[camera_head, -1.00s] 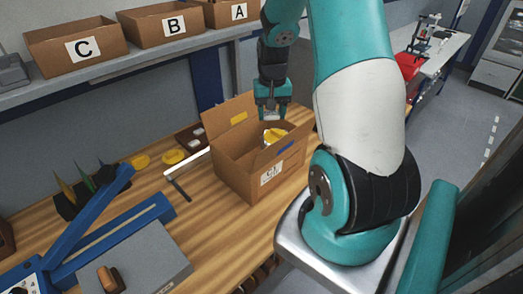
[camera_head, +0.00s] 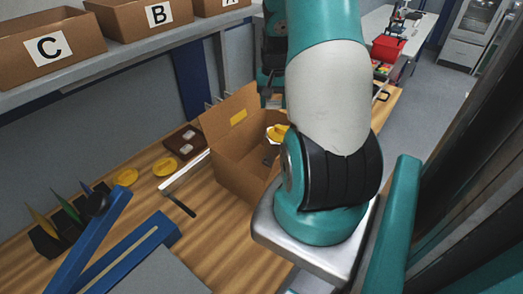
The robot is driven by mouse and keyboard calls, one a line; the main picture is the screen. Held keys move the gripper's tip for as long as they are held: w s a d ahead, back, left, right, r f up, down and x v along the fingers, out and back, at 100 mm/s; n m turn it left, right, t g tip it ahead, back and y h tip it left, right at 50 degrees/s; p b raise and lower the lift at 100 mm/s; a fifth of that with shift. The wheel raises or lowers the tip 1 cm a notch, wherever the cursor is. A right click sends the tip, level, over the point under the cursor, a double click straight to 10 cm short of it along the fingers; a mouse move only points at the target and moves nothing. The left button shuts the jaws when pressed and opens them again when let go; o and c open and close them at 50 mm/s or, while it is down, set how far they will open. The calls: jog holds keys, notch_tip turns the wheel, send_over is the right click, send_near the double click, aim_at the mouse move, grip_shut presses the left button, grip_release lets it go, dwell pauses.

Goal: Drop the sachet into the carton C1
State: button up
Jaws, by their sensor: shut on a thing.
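The open carton C1 (camera_head: 233,178) stands on the wooden bench, its back flap upright with a yellow patch. Its labelled front is hidden behind my arm. A yellow and white item (camera_head: 277,133) shows inside the carton. My gripper (camera_head: 271,98) is above the carton's far side, partly hidden behind my own arm. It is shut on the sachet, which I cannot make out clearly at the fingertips.
Cardboard boxes C (camera_head: 62,70), B (camera_head: 135,30) and a third stand on the shelf above. Yellow discs (camera_head: 165,167), a dark tray (camera_head: 184,141) and a blue frame (camera_head: 120,245) lie left of the carton.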

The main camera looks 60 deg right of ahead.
notch_tip(320, 180, down, 6)
jog(key=b, duration=0.4)
jog(key=shift+w+a+r, duration=0.1)
jog(key=shift+a+r, duration=0.05)
jog(key=o, duration=1)
notch_tip(320, 180, up, 18)
jog(key=b, duration=0.3)
jog(key=shift+f, duration=0.25)
